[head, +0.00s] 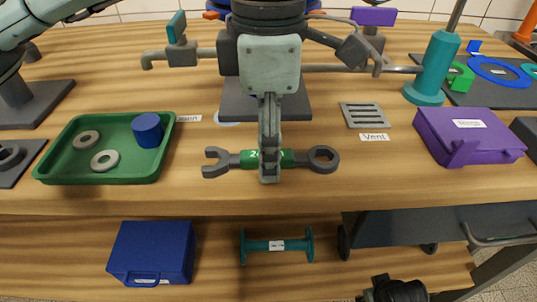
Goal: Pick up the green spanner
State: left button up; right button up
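The green spanner (249,158) lies across the front middle of the wooden bench, near its front edge. It has a green grip, an open grey jaw at left and a grey ring at right. My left gripper (269,176) points down over the middle of the grip. I see it edge-on; its near finger crosses in front of the grip, and the other finger is hidden behind it. Whether the fingers press on the spanner does not show, nor any clear gap between spanner and bench.
A green tray (48,172) with grey rings and a blue cylinder stands left. A vent plate (364,115) and purple box (468,136) are right. Pipework stands behind. A blue case (152,251) and teal pipe piece (277,246) lie on the lower shelf.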

pick_arm(q)
grip_shut()
pick_arm(e)
jog(key=shift+s+r, duration=0.1)
pick_arm(q)
jog(key=shift+r, duration=0.1)
jog(key=shift+r, duration=0.55)
notch_tip(320, 180, up, 2)
jog(key=shift+r, duration=0.25)
jog(key=s+a+r+b, duration=0.1)
jog(key=a+r, duration=0.6)
jog(key=a, duration=0.4)
jog(key=shift+s+a+r, duration=0.15)
jog(key=shift+s+a, duration=0.1)
jog(key=shift+s, duration=0.1)
pick_arm(e)
jog(key=shift+d+v, duration=0.2)
jog(key=shift+v, duration=0.8)
